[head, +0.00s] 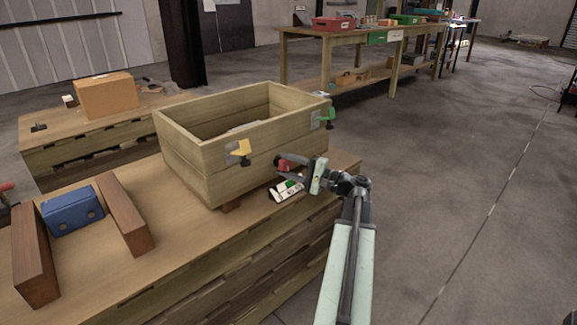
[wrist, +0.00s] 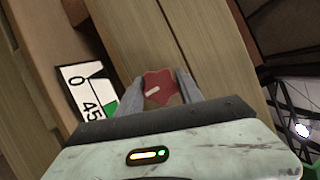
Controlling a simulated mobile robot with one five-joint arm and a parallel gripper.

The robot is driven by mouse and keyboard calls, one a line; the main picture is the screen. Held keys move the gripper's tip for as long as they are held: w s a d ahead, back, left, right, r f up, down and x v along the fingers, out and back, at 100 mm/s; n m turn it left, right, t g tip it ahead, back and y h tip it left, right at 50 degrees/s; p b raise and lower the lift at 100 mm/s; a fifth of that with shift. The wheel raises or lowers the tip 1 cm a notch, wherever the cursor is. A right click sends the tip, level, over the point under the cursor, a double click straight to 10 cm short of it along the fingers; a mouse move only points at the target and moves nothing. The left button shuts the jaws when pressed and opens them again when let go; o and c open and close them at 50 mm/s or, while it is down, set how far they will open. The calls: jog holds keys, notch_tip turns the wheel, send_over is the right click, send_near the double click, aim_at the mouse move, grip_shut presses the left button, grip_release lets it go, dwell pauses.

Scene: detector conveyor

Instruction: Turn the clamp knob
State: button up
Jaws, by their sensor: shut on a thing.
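The red clamp knob (head: 282,162) is on the front wall of the wooden box, at its right part. My gripper (head: 294,166) reaches it from the right and is shut on it. In the wrist view the knob (wrist: 158,83) sits between my two grey fingers (wrist: 160,92) and has a pale pointer mark slanting across it. A white and green dial card (head: 287,189) lies below the knob; in the wrist view the card (wrist: 86,92) reads 0 and 45.
The open wooden box (head: 190,152) stands on a wooden bench (head: 180,235). It also bears a yellow knob (head: 241,150) and a green knob (head: 326,117). A blue block (head: 72,214) lies between two brown blocks at left. The floor at right is clear.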

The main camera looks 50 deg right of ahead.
jog(key=shift+a, duration=0.1)
jog(key=o, duration=1.4)
jog(key=v, duration=0.7)
jog(key=shift+s+b, duration=0.3)
jog(key=shift+s, duration=0.1)
